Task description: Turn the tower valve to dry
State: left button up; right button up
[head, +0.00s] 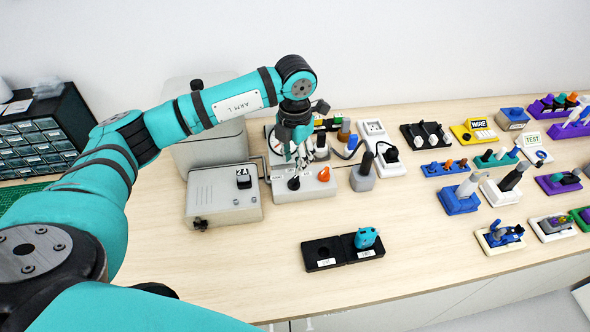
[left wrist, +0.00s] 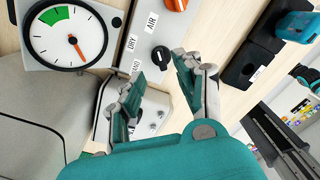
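The tower valve is a round black knob (left wrist: 161,57) on a pale panel with the labels DRY (left wrist: 132,43) and AIR (left wrist: 152,20); a third label is partly hidden. In the head view the black knob (head: 294,183) sits on a light grey box (head: 305,191) beside an orange knob (head: 324,174). My left gripper (head: 295,154) points down just above the black knob. In the left wrist view its fingers (left wrist: 162,82) are spread and empty, apart from the knob. Which way the knob points is unclear. My right gripper is out of view.
A dial gauge (left wrist: 70,38) with a green sector and orange needle stands beside the panel. A grey control box (head: 223,196) is left of the valve box, and a grey post (head: 363,178) is right of it. Black trays (head: 323,253) lie in front; the front bench is otherwise clear.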

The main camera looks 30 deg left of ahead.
aim_at(295, 177)
pick_arm(q)
notch_tip(295, 177, down, 7)
jog(key=shift+r+p, duration=0.2)
jog(key=shift+p, duration=0.55)
grip_shut()
